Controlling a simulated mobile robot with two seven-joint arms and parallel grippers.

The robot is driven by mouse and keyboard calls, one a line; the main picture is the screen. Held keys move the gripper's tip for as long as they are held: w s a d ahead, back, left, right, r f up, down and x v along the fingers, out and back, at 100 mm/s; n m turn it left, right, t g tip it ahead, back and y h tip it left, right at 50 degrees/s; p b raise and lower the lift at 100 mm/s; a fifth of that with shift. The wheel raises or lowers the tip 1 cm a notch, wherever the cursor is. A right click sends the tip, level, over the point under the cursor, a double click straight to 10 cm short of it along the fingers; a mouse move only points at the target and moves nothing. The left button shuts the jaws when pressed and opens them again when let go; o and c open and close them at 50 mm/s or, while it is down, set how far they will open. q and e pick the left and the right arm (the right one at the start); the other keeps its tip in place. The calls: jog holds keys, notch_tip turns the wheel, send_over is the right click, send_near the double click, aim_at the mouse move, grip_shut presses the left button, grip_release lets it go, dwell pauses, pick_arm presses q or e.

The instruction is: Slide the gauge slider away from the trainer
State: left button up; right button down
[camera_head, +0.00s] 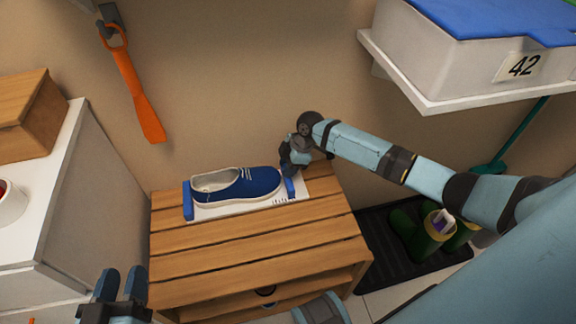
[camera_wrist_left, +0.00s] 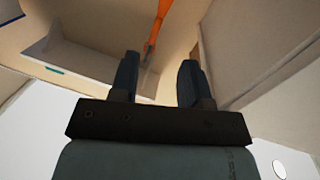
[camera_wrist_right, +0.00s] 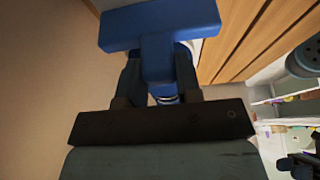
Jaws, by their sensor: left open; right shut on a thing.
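A blue trainer (camera_head: 236,186) with a white sole lies on the white gauge board (camera_head: 235,209) on the slatted wooden bench. A blue end stop (camera_head: 188,201) stands at its heel, on the left. The blue gauge slider (camera_head: 291,186) stands at the right, near the toe. My right gripper (camera_head: 290,165) is shut on the slider's tab. In the right wrist view, the slider (camera_wrist_right: 160,28) shows as a wide blue bar with its stem between my fingers. My left gripper (camera_head: 118,285) is open and empty at the lower left; its fingers also show in the left wrist view (camera_wrist_left: 158,80).
An orange shoehorn (camera_head: 134,90) hangs on the wall. A white cabinet (camera_head: 75,190) stands left of the bench (camera_head: 245,258). Green boots (camera_head: 412,232) stand on a black tray (camera_head: 375,265) to the right. A shelf (camera_head: 430,97) bears a box marked 42 (camera_head: 470,50).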

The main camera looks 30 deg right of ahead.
jog(key=shift+d, duration=0.15)
jog(key=d+p, duration=0.1)
jog(key=s+d+p, duration=0.1)
jog(key=d, duration=0.1)
jog(key=shift+r, duration=0.1)
jog(key=shift+w, duration=0.1)
jog(key=c, duration=0.8)
grip_release()
jog(key=shift+d, duration=0.1)
pick_arm(q)
jog(key=f, duration=0.1)
jog(key=a+f+g, duration=0.1)
jog(key=f+y, duration=0.1)
jog(key=shift+s+a, duration=0.15)
jog(key=shift+s, duration=0.1)
pick_arm(e)
jog(key=shift+d+r, duration=0.1)
jog(key=shift+r, duration=0.15)
pick_arm(q)
jog(key=a+f+g+p, duration=0.1)
jog(key=s+f+g+y+p, duration=0.1)
jog(key=f, duration=0.1)
jog(key=s+a+f+g+p, duration=0.1)
jog(key=shift+a+f+y, duration=0.25)
jog(key=shift+a+y, duration=0.05)
pick_arm(e)
jog(key=v, duration=1.3)
